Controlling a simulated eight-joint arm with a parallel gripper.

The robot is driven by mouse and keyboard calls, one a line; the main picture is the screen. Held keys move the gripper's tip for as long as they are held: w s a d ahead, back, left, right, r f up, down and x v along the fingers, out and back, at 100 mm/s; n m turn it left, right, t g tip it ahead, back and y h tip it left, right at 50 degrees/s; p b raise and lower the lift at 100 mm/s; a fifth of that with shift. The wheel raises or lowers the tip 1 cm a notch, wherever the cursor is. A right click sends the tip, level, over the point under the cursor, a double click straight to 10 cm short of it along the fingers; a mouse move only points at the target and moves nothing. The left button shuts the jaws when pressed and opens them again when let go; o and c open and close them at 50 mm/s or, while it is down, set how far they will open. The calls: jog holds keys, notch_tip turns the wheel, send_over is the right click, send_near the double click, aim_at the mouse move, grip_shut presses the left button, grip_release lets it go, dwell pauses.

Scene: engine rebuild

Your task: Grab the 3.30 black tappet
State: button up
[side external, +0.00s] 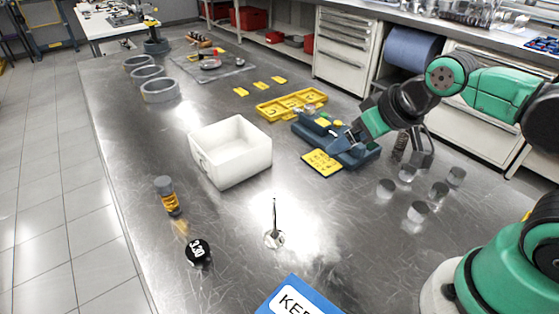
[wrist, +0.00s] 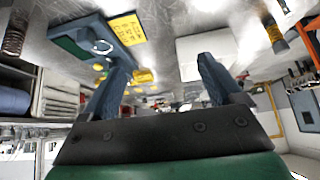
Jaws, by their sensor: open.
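The black tappet (side external: 198,251), a short round piece with white "3.30" lettering, sits on the steel bench near the front left in the side external view. It does not show in the wrist view. My gripper (side external: 338,146) is far to the right and back from it, by the blue fixture. In the wrist view my gripper (wrist: 163,70) has its two blue-grey fingers spread wide with nothing between them.
A small bottle (side external: 167,196) and an engine valve (side external: 275,238) stand near the tappet. The blue fixture (side external: 362,158), a yellow card (side external: 322,163) and several metal cylinders (side external: 418,212) are at right.

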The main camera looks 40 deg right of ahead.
jog(key=w+a+m+g+y, duration=0.2)
jog(key=w+a+m+y, duration=0.1)
jog(key=w+a+m, duration=0.15)
jog(key=m+g+y, duration=0.4)
jog(key=m+y, duration=0.3)
jog(key=m, duration=0.1)
send_near(203, 244)
jog(key=w, duration=0.1)
jog(key=w+d, duration=0.1)
jog(key=w, duration=0.1)
jog(key=shift+w+d+r, duration=0.1)
jog(key=shift+d+r, duration=0.05)
jog(key=shift+r, duration=0.1)
jog(key=a+f+m+g+y, duration=0.1)
jog(key=a+f+m+y, duration=0.1)
jog(key=f, duration=0.1)
jog(key=s+a+f+m+g, duration=0.1)
jog(key=shift+s+a+f+g+y, duration=0.1)
jog(key=shift+a+f+g+y, duration=0.2)
jog(key=shift+y, duration=0.1)
jog(key=shift+s+a+f+m, duration=0.25)
jog(key=shift+s+a+f, duration=0.05)
jog(key=shift+f, duration=0.1)
jog(key=shift+x, duration=2.7)
jog(key=shift+r+g, duration=0.1)
jog(key=shift+g, duration=0.2)
jog(key=shift+c, duration=0.2)
grip_shut()
